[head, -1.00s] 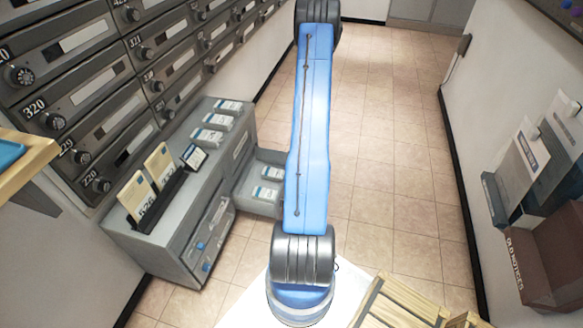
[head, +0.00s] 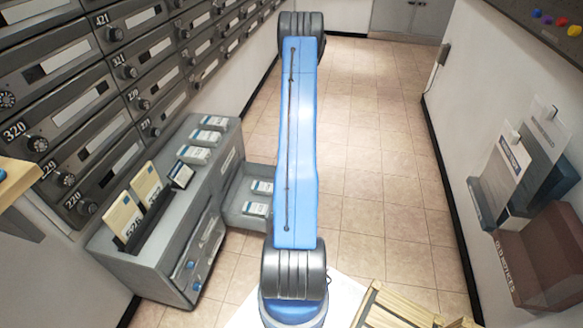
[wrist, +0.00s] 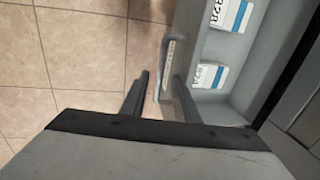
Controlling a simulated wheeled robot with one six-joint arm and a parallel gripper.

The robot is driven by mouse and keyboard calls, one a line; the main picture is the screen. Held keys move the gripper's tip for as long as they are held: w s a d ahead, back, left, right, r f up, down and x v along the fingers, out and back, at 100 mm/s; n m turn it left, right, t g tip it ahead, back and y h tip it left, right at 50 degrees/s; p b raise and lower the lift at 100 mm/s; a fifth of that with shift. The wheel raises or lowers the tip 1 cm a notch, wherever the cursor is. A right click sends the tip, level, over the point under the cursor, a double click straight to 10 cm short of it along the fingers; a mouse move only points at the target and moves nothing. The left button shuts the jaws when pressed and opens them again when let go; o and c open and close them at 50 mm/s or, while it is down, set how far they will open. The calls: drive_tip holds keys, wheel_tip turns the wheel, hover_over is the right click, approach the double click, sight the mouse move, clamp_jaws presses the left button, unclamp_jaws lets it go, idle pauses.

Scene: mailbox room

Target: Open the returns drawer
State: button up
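A grey drawer (head: 240,211) stands pulled out of the grey cabinet in the head view, with white blue-labelled boxes (head: 262,187) inside. Its front end is hidden behind my arm. In the wrist view the same open drawer (wrist: 205,110) is on the right, with its front panel and bar handle (wrist: 165,45) facing the tiled floor. My gripper (wrist: 159,82) has its two dark fingers apart, near the drawer front and handle. I see no clear grip on the handle; contact cannot be told. The gripper is hidden in the head view.
The grey cabinet (head: 150,262) carries card holders and several white boxes on top. A mailbox wall (head: 90,90) rises behind it. Tiled floor (head: 385,180) is free to the right. A wooden crate (head: 395,308) is at the front, and a brown notices box (head: 535,255) hangs on the right wall.

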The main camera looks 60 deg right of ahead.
wheel_tip(320, 180, up, 16)
drive_tip(key=s+d, duration=0.1)
drive_tip(key=s, duration=0.1)
drive_tip(key=shift+s, duration=0.4)
drive_tip(key=shift+d, duration=0.1)
idle(0.4)
drive_tip(key=w+a+r+n, duration=0.3)
drive_tip(key=w+a+r, duration=0.1)
drive_tip(key=a+r, duration=0.9)
drive_tip(key=w+a+r+n, duration=0.3)
drive_tip(key=w+a+r, duration=0.1)
drive_tip(key=a+r, duration=0.9)
drive_tip(key=s+a+r+n+t, duration=0.1)
drive_tip(key=s+a+r+n, duration=0.2)
drive_tip(key=a, duration=0.5)
drive_tip(key=s+a+r+n+t, duration=0.1)
drive_tip(key=s+a+r, duration=0.35)
drive_tip(key=a, duration=0.35)
drive_tip(key=s+a+r+n, duration=0.3)
drive_tip(key=s+a, duration=0.5)
drive_tip(key=s, duration=0.3)
drive_tip(key=shift+s+r+t+h, duration=0.25)
drive_tip(key=shift+r+t+h, duration=0.05)
drive_tip(key=shift+t+h, duration=0.1)
